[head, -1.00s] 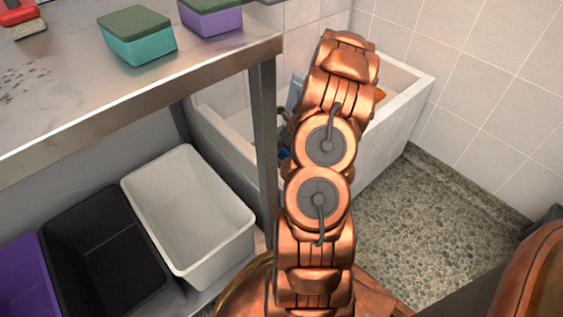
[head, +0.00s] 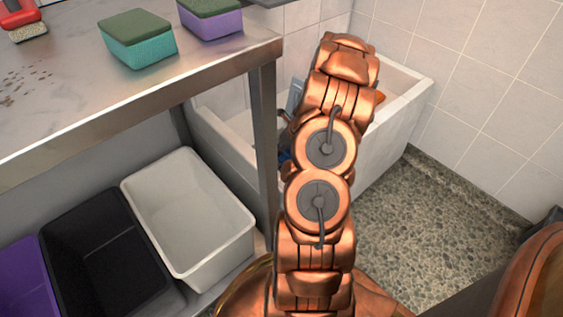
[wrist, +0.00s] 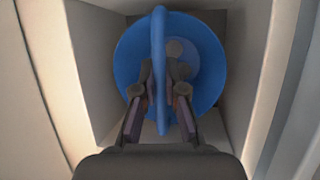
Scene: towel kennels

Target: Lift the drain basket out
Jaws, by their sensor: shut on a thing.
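The blue drain basket (wrist: 208,45) shows in the wrist view, round, with a thin upright handle across its middle. My gripper (wrist: 159,88) is shut on that handle, one finger on each side. The basket is inside the white sink (head: 402,128), whose walls stand on both sides in the wrist view. I cannot tell whether the basket touches the sink bottom. In the head view my arm hides nearly all of the basket; only a small bit of blue shows beside the arm. The fingertips are partly hidden behind the handle.
A metal table (head: 80,105) stands at left with a teal sponge (head: 140,45) and a purple sponge (head: 212,22) on it. White (head: 190,262) and black (head: 105,262) bins sit below. The table leg (head: 264,150) is close to my arm. A tiled wall is at right.

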